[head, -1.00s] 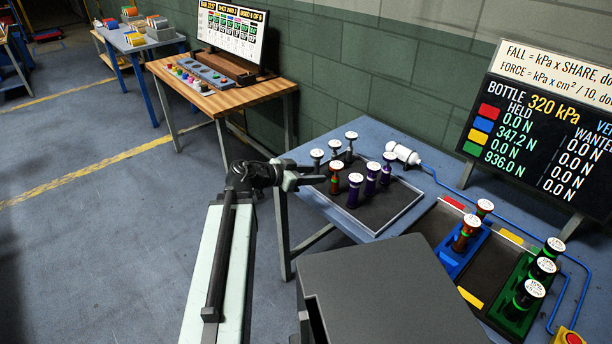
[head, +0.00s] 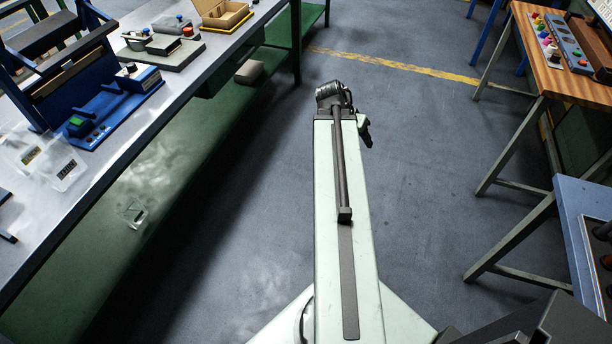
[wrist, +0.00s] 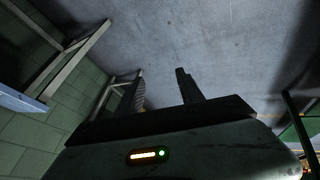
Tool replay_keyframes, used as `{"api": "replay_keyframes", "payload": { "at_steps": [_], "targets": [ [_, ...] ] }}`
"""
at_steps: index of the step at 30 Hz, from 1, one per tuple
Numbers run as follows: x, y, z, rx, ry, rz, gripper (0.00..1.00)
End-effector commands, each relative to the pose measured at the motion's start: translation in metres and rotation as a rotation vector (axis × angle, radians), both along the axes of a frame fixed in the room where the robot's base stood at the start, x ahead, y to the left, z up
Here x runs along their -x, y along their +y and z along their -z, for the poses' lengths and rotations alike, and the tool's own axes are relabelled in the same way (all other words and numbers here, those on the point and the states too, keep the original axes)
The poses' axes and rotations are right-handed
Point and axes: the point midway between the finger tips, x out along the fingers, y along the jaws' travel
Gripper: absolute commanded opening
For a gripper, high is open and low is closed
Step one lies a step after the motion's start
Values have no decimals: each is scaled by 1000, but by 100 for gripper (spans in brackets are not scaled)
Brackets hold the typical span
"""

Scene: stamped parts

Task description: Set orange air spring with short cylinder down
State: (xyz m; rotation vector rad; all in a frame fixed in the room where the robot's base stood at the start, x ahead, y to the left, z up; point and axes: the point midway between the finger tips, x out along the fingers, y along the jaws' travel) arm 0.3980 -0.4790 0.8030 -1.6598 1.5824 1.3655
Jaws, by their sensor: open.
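In the head view my gripper (head: 365,128) is mostly hidden at the far end of my arm, over open floor, well away from the tray.
A long workbench (head: 205,75) with blue fixtures and boxes runs along the left. A wooden table (head: 545,60) stands at the upper right, and the blue parts table (head: 570,210) is at the right edge. Floor (head: 430,150) between them is clear.

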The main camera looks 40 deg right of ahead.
Motion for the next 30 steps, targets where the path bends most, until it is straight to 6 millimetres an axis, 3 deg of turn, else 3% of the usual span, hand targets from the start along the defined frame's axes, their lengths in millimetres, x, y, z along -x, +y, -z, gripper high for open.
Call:
{"api": "replay_keyframes", "payload": {
  "at_steps": [1, 3, 5, 6, 9, 12, 15, 17, 19, 30],
  "targets": [
    [-42, 44, 6, -55, 8, -131, 45],
    [-91, 111, 14, -142, 26, -319, 45],
    [-125, 173, 19, -215, 44, -485, 45],
    [-143, 216, 22, -262, 60, -595, 45],
    [-171, 318, 28, -368, 98, -857, 45],
    [-178, 399, 30, -452, 133, -1062, 45],
    [-177, 452, 31, -502, 156, -1188, 45],
    [-175, 475, 31, -518, 163, -1226, 45],
    [-174, 482, 31, -526, 167, -1245, 45],
    [-175, 481, 31, -524, 165, -1243, 45]
  ]
}}
